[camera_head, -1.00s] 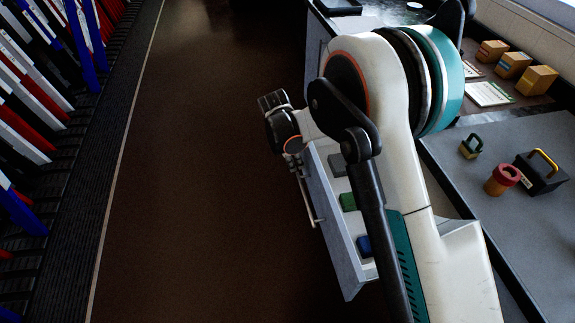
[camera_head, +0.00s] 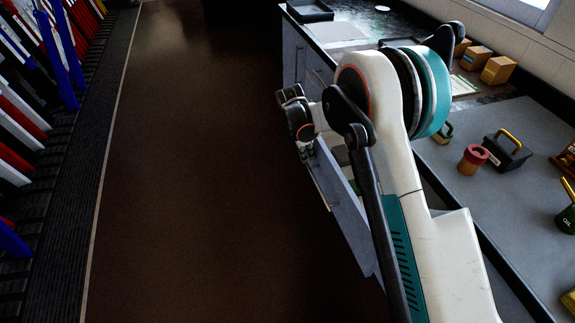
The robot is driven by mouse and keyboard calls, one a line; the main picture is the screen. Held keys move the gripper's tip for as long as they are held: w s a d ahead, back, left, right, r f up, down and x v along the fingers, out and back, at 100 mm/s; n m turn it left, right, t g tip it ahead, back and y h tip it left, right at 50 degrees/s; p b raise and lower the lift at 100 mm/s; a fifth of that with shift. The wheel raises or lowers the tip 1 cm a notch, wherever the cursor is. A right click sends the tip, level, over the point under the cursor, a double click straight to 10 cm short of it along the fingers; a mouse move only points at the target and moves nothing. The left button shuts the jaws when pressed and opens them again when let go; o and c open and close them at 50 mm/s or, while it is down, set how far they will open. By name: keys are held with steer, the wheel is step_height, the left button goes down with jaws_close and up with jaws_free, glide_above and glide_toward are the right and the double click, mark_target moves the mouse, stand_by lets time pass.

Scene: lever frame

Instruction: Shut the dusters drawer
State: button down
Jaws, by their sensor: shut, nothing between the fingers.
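The drawer (camera_head: 350,225) stands out from the grey cabinet under the counter, its pale front facing the aisle. Its long bar handle (camera_head: 319,187) runs along that front. No label can be read. My gripper (camera_head: 304,150) is at the far end of the drawer front, close to the handle's far end. It is shut and empty. Its fingertips are small and dark, and I cannot tell whether they touch the front.
The counter (camera_head: 480,215) on the right holds a red-topped pot (camera_head: 473,159), a black box with a yellow handle (camera_head: 507,150) and several cardboard boxes. A rack of coloured pieces (camera_head: 30,100) lines the left. The brown floor (camera_head: 190,190) between is clear.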

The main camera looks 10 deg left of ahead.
glide_above(358, 156)
stand_by(0.3)
steer(key=shift+a, duration=0.1)
